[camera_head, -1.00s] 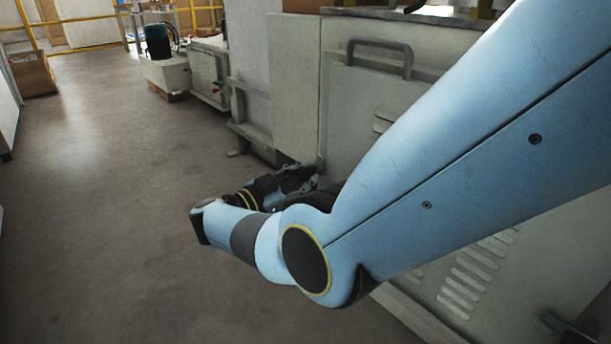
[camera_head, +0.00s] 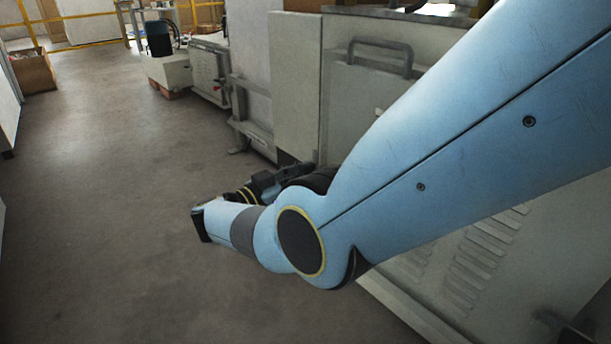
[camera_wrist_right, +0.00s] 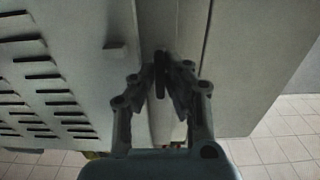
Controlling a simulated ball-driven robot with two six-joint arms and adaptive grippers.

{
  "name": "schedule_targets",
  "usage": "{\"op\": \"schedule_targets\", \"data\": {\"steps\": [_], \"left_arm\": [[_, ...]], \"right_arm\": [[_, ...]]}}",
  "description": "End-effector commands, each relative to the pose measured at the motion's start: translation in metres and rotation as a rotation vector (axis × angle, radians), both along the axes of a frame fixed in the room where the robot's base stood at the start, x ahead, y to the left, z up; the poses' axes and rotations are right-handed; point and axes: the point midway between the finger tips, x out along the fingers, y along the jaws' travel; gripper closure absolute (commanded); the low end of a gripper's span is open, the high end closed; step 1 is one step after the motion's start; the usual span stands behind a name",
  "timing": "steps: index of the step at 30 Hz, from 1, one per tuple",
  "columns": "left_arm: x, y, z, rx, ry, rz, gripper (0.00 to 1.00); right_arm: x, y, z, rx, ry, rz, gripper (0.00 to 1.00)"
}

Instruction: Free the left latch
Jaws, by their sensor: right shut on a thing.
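My right gripper (camera_head: 292,177) is low at the left edge of a grey machine panel (camera_head: 346,108), partly hidden behind my blue forearm. In the right wrist view, its two dark fingers (camera_wrist_right: 162,78) are brought together at a vertical seam beside the louvred panel (camera_wrist_right: 85,72). They are shut on a small dark thing at that seam, which looks like the left latch; the fingers cover most of it, and its exact position is unclear. My left gripper is not in view.
A grey handle (camera_head: 380,47) is on the panel's upper part. A flat cabinet face (camera_head: 295,85) adjoins the panel on the left. Open concrete floor (camera_head: 110,200) lies to the left. A white machine (camera_head: 168,70) and a cardboard box (camera_head: 32,72) stand farther back.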

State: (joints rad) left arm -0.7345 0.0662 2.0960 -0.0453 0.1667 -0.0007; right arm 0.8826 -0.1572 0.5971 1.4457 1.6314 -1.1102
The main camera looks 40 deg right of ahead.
Motion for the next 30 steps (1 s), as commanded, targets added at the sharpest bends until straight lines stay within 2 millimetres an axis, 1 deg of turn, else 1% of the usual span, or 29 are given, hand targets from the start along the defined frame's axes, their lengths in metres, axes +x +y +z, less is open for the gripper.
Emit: {"op": "schedule_targets", "data": {"steps": [2, 3, 6, 8, 14, 17, 20, 27, 30], "left_arm": [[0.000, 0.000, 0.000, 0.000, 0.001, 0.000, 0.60], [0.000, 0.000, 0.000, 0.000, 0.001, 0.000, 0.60], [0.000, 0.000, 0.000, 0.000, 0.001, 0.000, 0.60], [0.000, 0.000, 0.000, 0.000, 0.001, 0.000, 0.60], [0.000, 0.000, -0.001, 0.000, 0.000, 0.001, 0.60], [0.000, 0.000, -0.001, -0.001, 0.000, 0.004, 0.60], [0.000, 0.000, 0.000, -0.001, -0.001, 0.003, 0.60], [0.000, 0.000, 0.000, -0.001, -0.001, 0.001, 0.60], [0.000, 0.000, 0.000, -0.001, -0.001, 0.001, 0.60]], "right_arm": [[-0.001, 0.001, -0.002, 0.003, 0.004, 0.001, 1.00], [-0.001, 0.002, -0.002, 0.003, 0.004, 0.001, 0.87], [-0.001, 0.001, -0.001, 0.003, 0.003, 0.001, 0.74], [-0.001, 0.001, -0.001, 0.002, 0.002, 0.001, 0.67], [0.000, 0.001, 0.000, 0.001, 0.001, 0.001, 0.67], [0.000, 0.004, -0.001, 0.002, 0.000, 0.001, 0.67], [-0.001, 0.016, -0.001, 0.004, 0.001, 0.002, 0.67], [-0.003, 0.059, -0.001, 0.003, 0.003, 0.003, 0.67], [-0.005, 0.069, -0.001, 0.003, 0.003, 0.001, 0.67]]}}
